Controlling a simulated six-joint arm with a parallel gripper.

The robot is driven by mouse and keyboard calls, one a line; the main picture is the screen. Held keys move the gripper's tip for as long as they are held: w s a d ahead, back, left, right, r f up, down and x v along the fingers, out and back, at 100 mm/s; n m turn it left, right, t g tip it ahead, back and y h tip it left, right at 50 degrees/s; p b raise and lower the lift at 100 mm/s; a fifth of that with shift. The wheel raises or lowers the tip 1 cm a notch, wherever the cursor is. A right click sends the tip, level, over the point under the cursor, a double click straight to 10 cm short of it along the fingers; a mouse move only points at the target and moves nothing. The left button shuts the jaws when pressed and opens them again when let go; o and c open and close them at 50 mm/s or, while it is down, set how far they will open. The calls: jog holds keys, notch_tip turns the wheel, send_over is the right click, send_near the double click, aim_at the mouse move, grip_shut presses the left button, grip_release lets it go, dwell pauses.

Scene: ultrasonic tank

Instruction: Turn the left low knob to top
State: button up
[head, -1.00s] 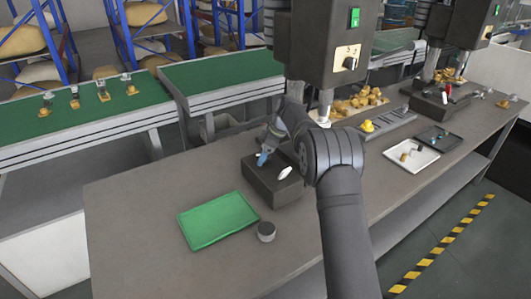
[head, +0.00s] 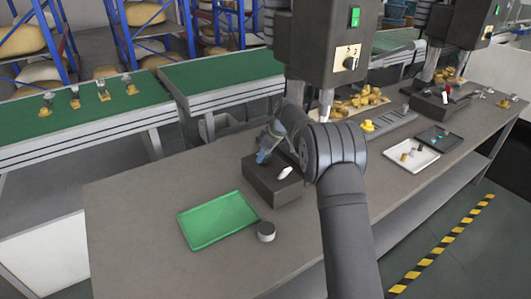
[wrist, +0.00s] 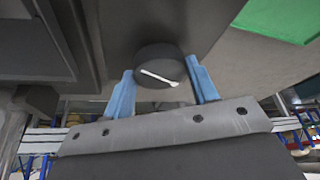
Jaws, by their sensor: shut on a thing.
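In the wrist view a dark round knob (wrist: 157,62) with a white pointer line sits between my gripper's blue fingertips (wrist: 162,88). The line slants, its left end higher than its right. My gripper is shut on the knob, one finger on each side. In the head view my gripper (head: 264,156) is at the far-left side of a dark block (head: 272,188) on the bench, and the knob cannot be made out there. A small white piece (head: 284,173) shows on the block's top.
A green tray (head: 217,220) lies in front of the block, also showing in the wrist view (wrist: 282,18). A dark cylinder with a pale top (head: 266,232) stands beside the tray. A drill press (head: 325,40) rises behind my arm. The bench's front left is clear.

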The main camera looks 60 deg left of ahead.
jog(key=m+t, duration=0.1)
jog(key=m, duration=0.3)
jog(key=shift+s+r+m+t+y, duration=0.1)
jog(key=shift+s+m+t+y, duration=0.1)
jog(key=shift+m+t+y, duration=0.15)
jog(key=m+t, duration=0.2)
jog(key=m, duration=0.2)
jog(key=shift+s+m, duration=0.15)
jog(key=shift+m, duration=0.1)
jog(key=m, duration=0.2)
jog(key=m+t+h, duration=0.1)
jog(key=m, duration=0.1)
jog(key=shift+s+m+t, duration=0.15)
jog(key=shift+m+t, duration=0.1)
jog(key=shift+m, duration=0.05)
jog(key=shift+s+a+m+t+h, duration=0.1)
jog(key=shift+m+t+h, duration=0.25)
jog(key=shift+m, duration=0.8)
jog(key=shift+a+m+t+h, duration=0.15)
jog(key=shift+m+h, duration=0.35)
jog(key=shift+m, duration=0.65)
jog(key=shift+d, duration=0.1)
jog(key=o, duration=1)
jog(key=shift+c, duration=0.2)
